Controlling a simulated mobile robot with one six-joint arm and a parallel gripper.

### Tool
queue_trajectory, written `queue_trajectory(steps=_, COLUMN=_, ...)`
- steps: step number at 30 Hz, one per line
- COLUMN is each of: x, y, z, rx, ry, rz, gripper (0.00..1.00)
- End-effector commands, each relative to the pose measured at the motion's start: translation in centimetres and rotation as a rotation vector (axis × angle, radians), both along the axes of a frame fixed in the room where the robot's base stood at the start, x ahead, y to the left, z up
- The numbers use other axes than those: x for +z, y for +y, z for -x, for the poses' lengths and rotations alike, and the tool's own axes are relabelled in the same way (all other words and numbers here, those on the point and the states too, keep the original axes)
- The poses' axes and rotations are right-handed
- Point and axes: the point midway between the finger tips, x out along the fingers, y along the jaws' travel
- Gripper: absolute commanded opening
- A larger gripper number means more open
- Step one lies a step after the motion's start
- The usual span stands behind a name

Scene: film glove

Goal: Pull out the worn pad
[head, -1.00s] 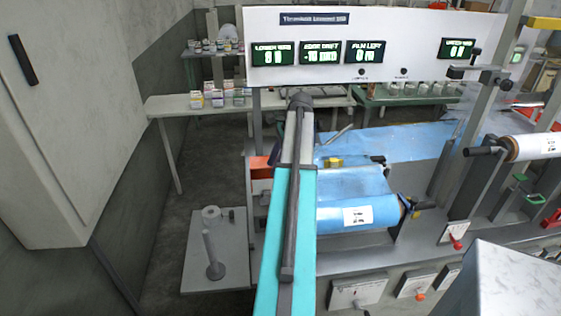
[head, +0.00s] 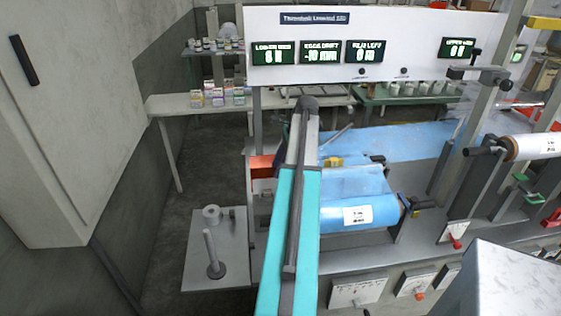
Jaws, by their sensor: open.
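My arm, in a teal sleeve, reaches from the bottom of the head view across the left part of the film machine. Its far joint is just below the display panel. My gripper cannot be made out; the arm hides what lies beneath and behind it. I cannot pick out the worn pad for certain. An orange-red block (head: 262,166) shows just left of the arm, partly covered. A small yellow part (head: 333,162) shows just right of the arm, above the blue film (head: 355,184).
A blue film roll (head: 340,218) with a white label lies right of the arm. The display panel (head: 400,25) spans the back. A pale cabinet (head: 50,130) borders the left.

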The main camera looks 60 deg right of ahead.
Motion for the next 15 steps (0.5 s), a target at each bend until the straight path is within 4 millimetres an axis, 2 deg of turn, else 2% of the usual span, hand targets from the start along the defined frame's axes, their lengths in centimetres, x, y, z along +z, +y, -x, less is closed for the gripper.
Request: queue_trajectory(steps=15, x=-5.3, y=1.4, z=-1.8, rx=0.002, ry=0.001, rz=-0.001, gripper=0.43)
